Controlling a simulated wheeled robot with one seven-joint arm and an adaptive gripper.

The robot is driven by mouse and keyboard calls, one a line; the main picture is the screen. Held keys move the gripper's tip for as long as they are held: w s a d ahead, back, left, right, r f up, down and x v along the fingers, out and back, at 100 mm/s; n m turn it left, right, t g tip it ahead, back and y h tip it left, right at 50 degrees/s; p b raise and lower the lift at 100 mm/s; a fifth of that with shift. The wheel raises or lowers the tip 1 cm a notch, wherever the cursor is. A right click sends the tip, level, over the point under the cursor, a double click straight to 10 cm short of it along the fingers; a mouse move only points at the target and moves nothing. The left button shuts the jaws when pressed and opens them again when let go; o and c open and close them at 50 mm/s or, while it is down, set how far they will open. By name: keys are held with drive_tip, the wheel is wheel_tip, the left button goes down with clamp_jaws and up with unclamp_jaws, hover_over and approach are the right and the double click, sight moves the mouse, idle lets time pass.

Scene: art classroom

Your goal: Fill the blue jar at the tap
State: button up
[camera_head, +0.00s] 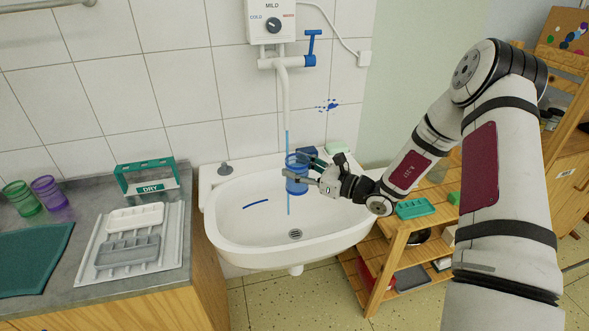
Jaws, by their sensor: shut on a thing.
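The blue jar (296,184) is held over the white sink (225,222), roughly upright, below the tap spout (285,100). My gripper (304,171) is shut on the jar, reaching in from the right. A thin blue stream of water (287,143) falls from the spout to the jar. A blue streak also shows below the jar, toward the basin. The blue tap lever (311,45) is at the right of the water heater (270,22), whose dial reads between cold and warm. The water level inside the jar cannot be made out.
A green and a purple cup (49,193) stand on the left counter, near a green DRY rack (147,177), a grey tray (132,243) and a teal mat (34,258). A wooden shelf (392,255) with several items stands right of the sink.

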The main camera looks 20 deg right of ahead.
sight(302, 175)
drive_tip(key=shift+s+p, duration=0.85)
drive_tip(key=shift+s, duration=0.9)
